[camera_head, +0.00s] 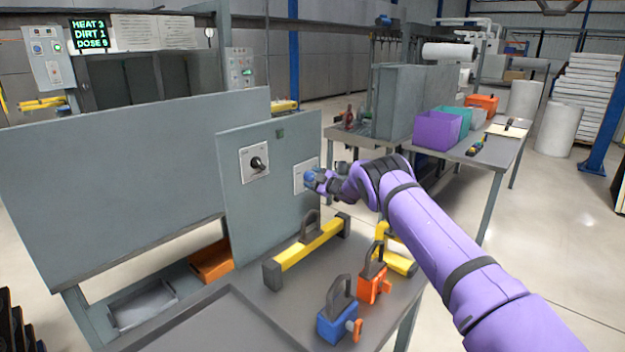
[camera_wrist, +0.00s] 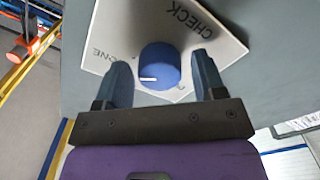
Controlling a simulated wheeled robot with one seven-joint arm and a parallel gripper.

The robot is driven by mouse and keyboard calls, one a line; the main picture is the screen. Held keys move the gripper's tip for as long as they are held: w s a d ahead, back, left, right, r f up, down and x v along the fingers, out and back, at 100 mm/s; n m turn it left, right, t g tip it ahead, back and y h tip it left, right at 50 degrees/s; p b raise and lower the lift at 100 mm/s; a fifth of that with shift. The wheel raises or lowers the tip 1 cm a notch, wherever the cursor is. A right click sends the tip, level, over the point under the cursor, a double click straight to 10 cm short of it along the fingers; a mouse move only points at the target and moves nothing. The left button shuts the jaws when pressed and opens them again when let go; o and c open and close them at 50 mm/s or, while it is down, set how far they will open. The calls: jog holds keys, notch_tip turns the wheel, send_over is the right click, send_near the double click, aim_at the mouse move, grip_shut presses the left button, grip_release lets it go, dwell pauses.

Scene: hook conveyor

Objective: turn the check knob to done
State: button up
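The check knob (camera_wrist: 160,66) is a round blue knob on a white plate (camera_wrist: 215,45) marked CHECK, fixed to the upright grey panel. A white line on the knob points toward the lower left in the wrist view. Letters reading "ONE" show at the plate's left side, partly hidden by a finger. My gripper (camera_wrist: 164,78) is open, with one finger on each side of the knob and a small gap showing at each side. In the head view my gripper (camera_head: 312,180) is at the plate (camera_head: 299,178) and hides most of the knob.
A black knob (camera_head: 258,163) on another white plate is left on the same panel. A yellow bar (camera_head: 310,244), an orange handled block (camera_head: 374,283) and a blue one (camera_head: 337,322) stand on the table below my arm. A purple bin (camera_head: 436,131) stands behind.

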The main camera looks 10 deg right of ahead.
jog(key=shift+o, duration=0.3)
jog(key=v, duration=1)
jog(key=shift+s+d, duration=0.2)
jog(key=shift+s, duration=0.15)
